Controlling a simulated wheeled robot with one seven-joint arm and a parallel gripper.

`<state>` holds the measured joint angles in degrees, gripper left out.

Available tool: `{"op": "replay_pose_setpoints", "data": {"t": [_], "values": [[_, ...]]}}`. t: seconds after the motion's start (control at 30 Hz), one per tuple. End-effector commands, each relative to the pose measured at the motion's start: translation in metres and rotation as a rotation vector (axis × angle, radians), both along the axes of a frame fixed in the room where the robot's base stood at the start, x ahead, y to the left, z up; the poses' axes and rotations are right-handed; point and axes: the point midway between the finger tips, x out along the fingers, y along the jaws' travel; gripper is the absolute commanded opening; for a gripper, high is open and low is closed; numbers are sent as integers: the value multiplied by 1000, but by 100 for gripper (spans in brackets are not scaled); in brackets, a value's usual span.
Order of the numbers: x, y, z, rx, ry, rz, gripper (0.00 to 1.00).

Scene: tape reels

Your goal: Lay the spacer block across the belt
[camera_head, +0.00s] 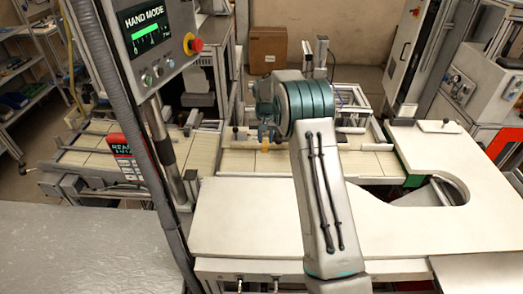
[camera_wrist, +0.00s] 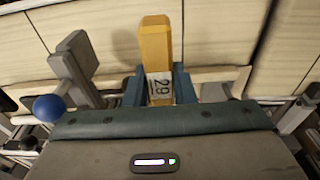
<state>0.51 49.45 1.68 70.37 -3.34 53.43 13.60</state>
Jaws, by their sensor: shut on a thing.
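The spacer block (camera_wrist: 155,45) is a yellow-orange bar with a white label reading 29 in the wrist view. My gripper (camera_wrist: 160,85) is shut on it, with a blue-grey finger on each side of the labelled part. The block's far end points away over the belt (camera_wrist: 220,40), which has pale slats. In the head view, my gripper (camera_head: 265,133) is over the belt (camera_head: 240,162) behind the white table, and a small yellow part of the block (camera_head: 265,145) shows below it. I cannot tell whether the block touches the belt.
A grey bracket (camera_wrist: 75,65) and a blue ball knob (camera_wrist: 47,107) stand left of the gripper in the wrist view. A white worktable (camera_head: 250,215) with a curved cut-out lies in front. A hand-mode panel (camera_head: 150,40) on a post stands at the left.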

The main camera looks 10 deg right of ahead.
Motion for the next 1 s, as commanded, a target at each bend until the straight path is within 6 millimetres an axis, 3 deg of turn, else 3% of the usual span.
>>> {"op": "replay_pose_setpoints", "data": {"t": [0.17, 0.33, 0.57, 0.77, 1.0], "values": [[0, 0, -10, 0, 3, 0, 0], [-1, 1, -40, 0, 3, 2, 0], [0, 1, -64, 0, 1, 1, 0], [0, 0, -97, 0, 1, -1, 0], [0, 0, -100, 0, -1, -1, 0]]}}
